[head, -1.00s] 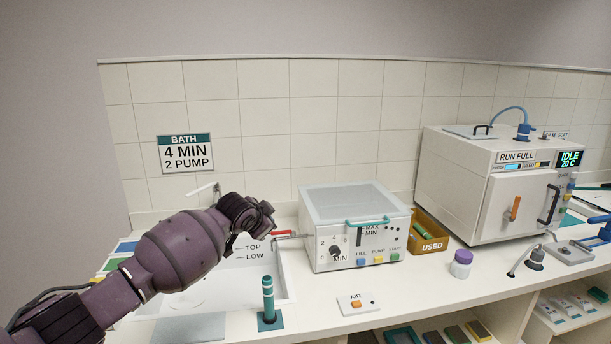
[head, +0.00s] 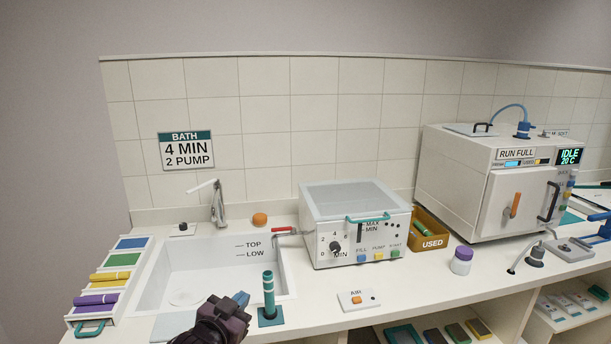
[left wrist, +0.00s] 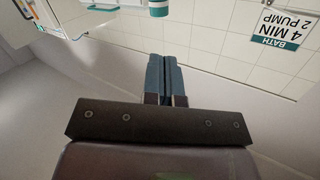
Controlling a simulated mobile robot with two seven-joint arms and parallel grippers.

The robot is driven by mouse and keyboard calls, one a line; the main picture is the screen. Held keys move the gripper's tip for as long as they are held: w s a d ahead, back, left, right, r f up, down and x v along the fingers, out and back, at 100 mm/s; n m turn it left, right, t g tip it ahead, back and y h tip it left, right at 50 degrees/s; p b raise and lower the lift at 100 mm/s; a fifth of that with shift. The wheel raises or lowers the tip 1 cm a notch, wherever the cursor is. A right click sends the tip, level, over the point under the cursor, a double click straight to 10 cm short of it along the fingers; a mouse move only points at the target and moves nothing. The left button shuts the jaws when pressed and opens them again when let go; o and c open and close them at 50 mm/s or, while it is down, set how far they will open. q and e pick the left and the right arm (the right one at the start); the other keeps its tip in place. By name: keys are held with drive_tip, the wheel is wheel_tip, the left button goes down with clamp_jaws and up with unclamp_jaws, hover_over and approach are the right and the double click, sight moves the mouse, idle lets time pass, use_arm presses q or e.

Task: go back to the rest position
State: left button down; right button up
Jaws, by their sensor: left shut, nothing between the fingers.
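My left gripper (head: 240,299) shows low in the head view, in front of the sink's near edge. Its dark purple wrist comes up from the bottom of the picture. In the left wrist view its two blue fingers (left wrist: 166,80) are together with nothing between them. The right gripper is not in view.
The white sink (head: 150,285) lies just beyond the gripper, with a teal upright handle (head: 268,296) close on its right. A bath unit (head: 355,225), a USED bin (head: 432,243) and a steriliser-like box (head: 480,200) stand along the counter. A rack (head: 125,270) stands left.

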use_arm(q)
drive_tip(key=s+a+f+n+g+y, duration=0.1)
drive_tip(key=s+a+f+n+y, duration=0.1)
drive_tip(key=s+a+f, duration=0.2)
drive_tip(key=s+a+f+n+g+y+b, duration=0.1)
drive_tip(key=s+a+f, duration=0.4)
drive_tip(key=s+f, duration=0.5)
drive_tip(key=s+a+f+n+g+y, duration=0.2)
drive_tip(key=s+a+f, duration=0.2)
drive_tip(key=s+f, duration=0.4)
drive_tip(key=s, duration=0.7)
drive_tip(key=shift+s+a+n+y, duration=0.4)
